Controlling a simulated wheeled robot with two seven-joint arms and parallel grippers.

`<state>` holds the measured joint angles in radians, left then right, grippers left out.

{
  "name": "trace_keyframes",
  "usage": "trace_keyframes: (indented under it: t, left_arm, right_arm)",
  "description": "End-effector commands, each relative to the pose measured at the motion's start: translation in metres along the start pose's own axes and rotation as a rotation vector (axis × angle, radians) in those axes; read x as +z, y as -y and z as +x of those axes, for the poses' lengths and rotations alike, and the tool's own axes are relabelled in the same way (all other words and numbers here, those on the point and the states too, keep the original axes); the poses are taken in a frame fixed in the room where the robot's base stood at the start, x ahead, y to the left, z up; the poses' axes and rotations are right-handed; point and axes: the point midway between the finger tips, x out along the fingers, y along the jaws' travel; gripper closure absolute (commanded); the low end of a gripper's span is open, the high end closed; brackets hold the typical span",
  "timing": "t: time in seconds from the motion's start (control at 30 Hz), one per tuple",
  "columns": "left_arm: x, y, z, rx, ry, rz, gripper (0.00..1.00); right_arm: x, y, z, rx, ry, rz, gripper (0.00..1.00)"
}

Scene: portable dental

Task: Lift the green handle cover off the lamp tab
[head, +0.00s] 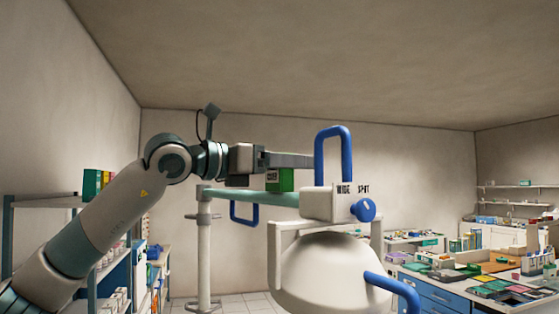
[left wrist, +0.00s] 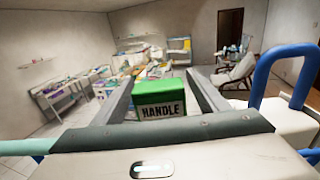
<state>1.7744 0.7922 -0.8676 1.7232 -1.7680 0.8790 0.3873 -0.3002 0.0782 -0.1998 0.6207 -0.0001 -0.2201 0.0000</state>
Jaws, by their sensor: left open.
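The green handle cover (head: 280,180) is a small block with a white label, just above the lamp's teal arm (head: 255,197) in the head view. In the left wrist view the cover (left wrist: 160,92) shows its "HANDLE" label between my two fingers. My left gripper (head: 308,160) is open and level, with its fingers at the height of the cover's top or slightly above. A gap shows on each side of the cover in the wrist view. The lamp tab is hidden. My right gripper is not in view.
The lamp head (head: 333,270) has a white box (head: 325,203) marked "WIDE SPOT", a blue knob (head: 363,209) and blue loop handles (head: 347,150), close right of my fingertips. A white post (head: 204,250) stands at left. Cluttered counters (head: 450,290) are farther right.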

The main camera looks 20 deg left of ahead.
Motion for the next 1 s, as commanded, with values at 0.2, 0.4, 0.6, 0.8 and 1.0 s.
trace_keyframes:
  t: [0.2,0.4,0.6,0.8,1.0]
  left_arm:
    - [0.0000,-0.0004,0.0081,0.001,0.001,0.001,0.33]
    - [-0.0004,-0.0003,0.0079,0.001,0.001,0.001,0.33]
    - [-0.0003,-0.0003,0.0078,0.001,0.001,0.000,0.33]
    - [-0.0003,-0.0004,0.0078,0.001,0.001,0.001,0.76]
    - [-0.0001,-0.0004,0.0077,0.001,0.001,0.001,0.76]
  right_arm:
    - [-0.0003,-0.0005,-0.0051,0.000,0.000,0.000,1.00]
    - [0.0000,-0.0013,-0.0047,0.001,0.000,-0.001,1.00]
    - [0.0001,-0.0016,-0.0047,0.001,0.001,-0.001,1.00]
    - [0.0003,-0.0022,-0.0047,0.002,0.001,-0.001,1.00]
    - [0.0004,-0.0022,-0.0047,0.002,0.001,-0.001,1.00]
